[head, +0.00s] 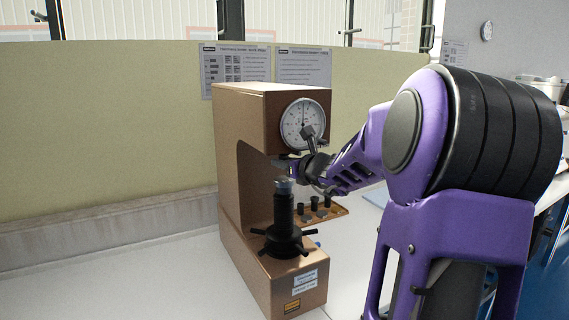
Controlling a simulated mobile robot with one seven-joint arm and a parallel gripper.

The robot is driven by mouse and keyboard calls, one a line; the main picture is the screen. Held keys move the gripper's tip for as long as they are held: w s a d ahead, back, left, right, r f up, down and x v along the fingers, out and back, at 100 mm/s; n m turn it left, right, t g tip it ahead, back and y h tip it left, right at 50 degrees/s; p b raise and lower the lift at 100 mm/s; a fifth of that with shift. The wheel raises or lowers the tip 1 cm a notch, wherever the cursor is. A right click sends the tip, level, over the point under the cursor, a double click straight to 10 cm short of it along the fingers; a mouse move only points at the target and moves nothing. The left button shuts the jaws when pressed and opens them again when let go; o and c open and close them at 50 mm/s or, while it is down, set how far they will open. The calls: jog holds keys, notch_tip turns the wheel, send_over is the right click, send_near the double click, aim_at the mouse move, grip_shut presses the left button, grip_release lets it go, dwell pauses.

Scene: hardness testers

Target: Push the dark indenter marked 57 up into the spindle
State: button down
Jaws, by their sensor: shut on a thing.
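The brown hardness tester (228,150) stands on the white bench, with a round dial (303,124) on its head. My gripper (290,166) is under the tester's head, at the height of the spindle's lower end and above the anvil. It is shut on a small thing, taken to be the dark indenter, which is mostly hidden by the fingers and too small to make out. No 57 can be read. The spindle opening is in shadow under the head, so I cannot tell whether the indenter touches it or is apart from it.
Below my gripper are the grey-topped anvil (284,186), the black screw column (284,212) and the spoked handwheel (284,241). A wooden board (338,211) with several dark pieces stands right of the column. The bench (150,270) is clear at left.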

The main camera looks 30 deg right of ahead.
jog(key=shift+r, duration=0.35)
jog(key=shift+f, duration=0.1)
jog(key=c, duration=0.5)
grip_release()
jog(key=shift+c, duration=1.1)
jog(key=s+p, duration=0.1)
jog(key=s, duration=0.6)
jog(key=shift+a+r, duration=0.2)
